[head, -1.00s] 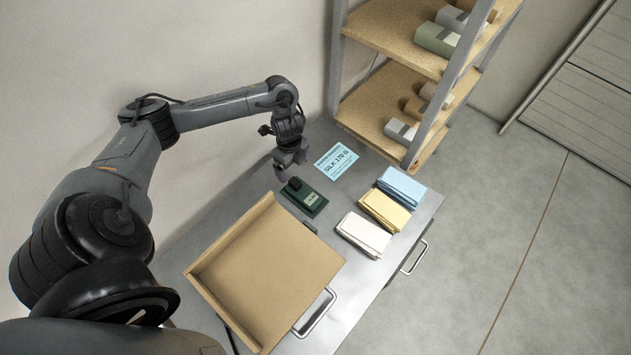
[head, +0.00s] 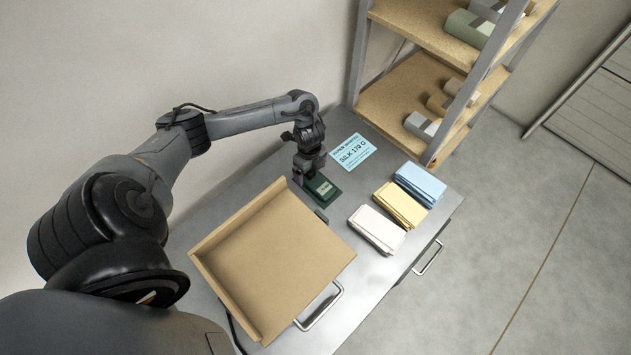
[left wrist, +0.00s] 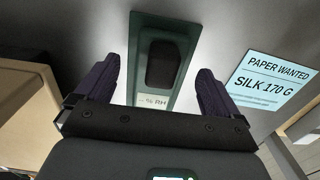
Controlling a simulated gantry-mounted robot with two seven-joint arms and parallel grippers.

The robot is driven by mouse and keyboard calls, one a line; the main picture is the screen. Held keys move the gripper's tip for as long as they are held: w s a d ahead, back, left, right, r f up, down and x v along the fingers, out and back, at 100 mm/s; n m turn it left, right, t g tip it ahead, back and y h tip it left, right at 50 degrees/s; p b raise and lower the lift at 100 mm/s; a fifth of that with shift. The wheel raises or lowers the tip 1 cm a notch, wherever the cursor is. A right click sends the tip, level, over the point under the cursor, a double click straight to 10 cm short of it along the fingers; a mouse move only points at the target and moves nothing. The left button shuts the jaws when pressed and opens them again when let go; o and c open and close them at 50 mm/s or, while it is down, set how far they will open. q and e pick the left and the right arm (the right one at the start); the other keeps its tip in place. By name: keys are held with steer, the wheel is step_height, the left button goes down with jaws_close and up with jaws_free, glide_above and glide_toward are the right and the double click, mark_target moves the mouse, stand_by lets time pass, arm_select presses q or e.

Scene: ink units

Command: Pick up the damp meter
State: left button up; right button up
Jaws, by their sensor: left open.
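The damp meter is a dark green block with a black grip and a "% RH" label. In the head view the damp meter (head: 325,190) lies on the grey worktop, partly hidden by my left gripper (head: 308,180), which is right over it. In the left wrist view the damp meter (left wrist: 163,62) shows between the two dark fingers of my left gripper (left wrist: 160,85). The fingers are open, one on each side, with gaps between them and the black grip. My right gripper is in neither view.
An open tan tray (head: 265,262) stands close to the meter. A blue "SILK 170 G" card (head: 352,152) lies behind it. White (head: 377,229), yellow (head: 401,205) and blue (head: 420,183) paper stacks lie to the right. A shelf rack (head: 410,90) stands at the back.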

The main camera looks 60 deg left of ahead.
arm_select(q)
steer(key=shift+f, duration=1.15)
steer(key=shift+c, duration=0.3)
steer(key=c, duration=1.2)
steer(key=shift+c, duration=0.2)
steer(key=shift+r, duration=0.15)
